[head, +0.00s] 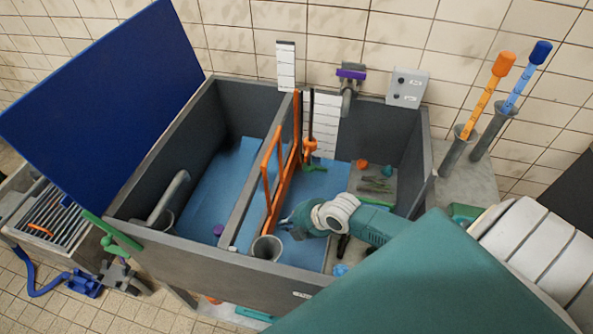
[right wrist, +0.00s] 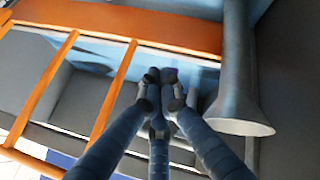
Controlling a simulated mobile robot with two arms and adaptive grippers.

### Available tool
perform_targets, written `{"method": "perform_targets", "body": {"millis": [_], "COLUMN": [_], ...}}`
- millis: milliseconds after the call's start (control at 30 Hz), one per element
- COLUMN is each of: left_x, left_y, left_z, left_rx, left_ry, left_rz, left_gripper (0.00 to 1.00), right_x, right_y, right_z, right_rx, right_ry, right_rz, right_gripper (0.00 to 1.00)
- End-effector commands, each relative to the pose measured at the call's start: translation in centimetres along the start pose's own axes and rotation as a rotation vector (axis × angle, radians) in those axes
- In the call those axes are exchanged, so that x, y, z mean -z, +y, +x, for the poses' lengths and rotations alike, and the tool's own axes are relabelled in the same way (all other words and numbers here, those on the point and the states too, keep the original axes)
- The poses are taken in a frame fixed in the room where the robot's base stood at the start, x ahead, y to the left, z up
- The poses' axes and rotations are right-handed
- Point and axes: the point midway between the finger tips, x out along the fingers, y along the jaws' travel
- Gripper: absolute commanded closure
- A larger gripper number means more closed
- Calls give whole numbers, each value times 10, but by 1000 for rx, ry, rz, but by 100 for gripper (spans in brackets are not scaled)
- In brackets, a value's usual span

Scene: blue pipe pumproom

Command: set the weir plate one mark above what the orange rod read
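The orange weir plate (head: 287,184) stands along the divider in the grey tank, with an upright orange frame on it. In the right wrist view, orange bars (right wrist: 116,92) run down from the wide orange part (right wrist: 160,31). My right gripper (head: 287,222) is low in the tank, just right of the frame. In the wrist view its fingertips (right wrist: 163,76) are drawn close together, with nothing visible held, apart from the bars. The orange rod (head: 490,88) stands tilted in a grey tube at the right. White marked scales (head: 286,66) (head: 320,125) stand at the back; their readings are too small. My left gripper is not in view.
A grey funnel-topped pipe (head: 267,248) stands close beside my right gripper and shows in the wrist view (right wrist: 238,120). A blue rod (head: 526,78) stands beside the orange one. Tank walls (head: 235,270) enclose the arm. A large blue panel (head: 105,95) rises at left.

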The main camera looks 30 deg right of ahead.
Motion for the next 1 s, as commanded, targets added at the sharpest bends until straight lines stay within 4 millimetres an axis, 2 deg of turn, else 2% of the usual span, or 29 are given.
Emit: {"method": "perform_targets", "body": {"millis": [267, 533, 767, 1000], "left_x": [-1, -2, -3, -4], "left_y": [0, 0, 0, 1], "left_z": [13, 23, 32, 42], "left_rx": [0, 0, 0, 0], "left_ry": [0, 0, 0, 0], "left_rz": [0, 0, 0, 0], "left_gripper": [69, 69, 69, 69], "right_x": [-8, -14, -16, -13], "right_y": [8, 28, 51, 78], "right_z": [9, 5, -9, -34], "right_rx": [-95, -194, -279, -364], "right_ry": [-130, -287, -442, -630], "right_rz": [-294, -559, -765, -960], "right_gripper": [100, 100, 100, 100]}}
